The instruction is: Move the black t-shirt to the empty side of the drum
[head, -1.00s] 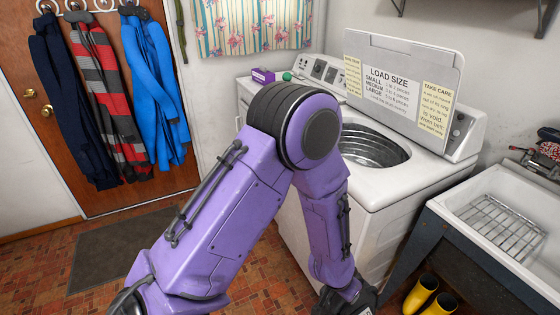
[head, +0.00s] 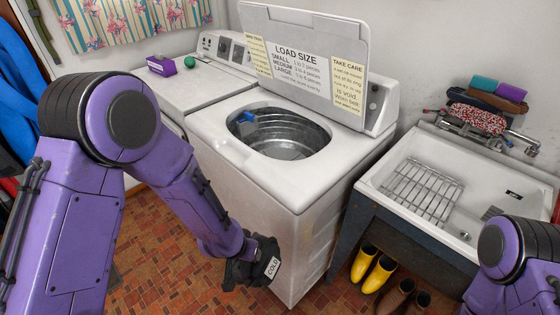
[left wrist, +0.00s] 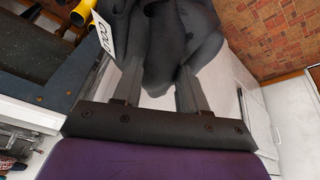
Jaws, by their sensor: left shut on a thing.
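My left gripper (head: 240,266) is shut on the black t-shirt (left wrist: 170,45), which fills the space between and beyond the fingers in the left wrist view. A white tag reading COLD (head: 272,267) shows on it. In the head view the gripper and shirt are low, in front of the washer and below its top. The drum (head: 290,138) is open and metallic. A small blue thing (head: 249,118) shows at its left side; the right side looks bare, though its bottom is partly hidden. My right arm shows at lower right, its gripper out of view.
The washer's raised lid (head: 305,55) stands behind the opening. A dryer (head: 195,85) is at the left, with a purple box (head: 161,66) and a green ball (head: 189,62) on it. A sink (head: 375,180) is at the right, with yellow boots (head: 375,272) below.

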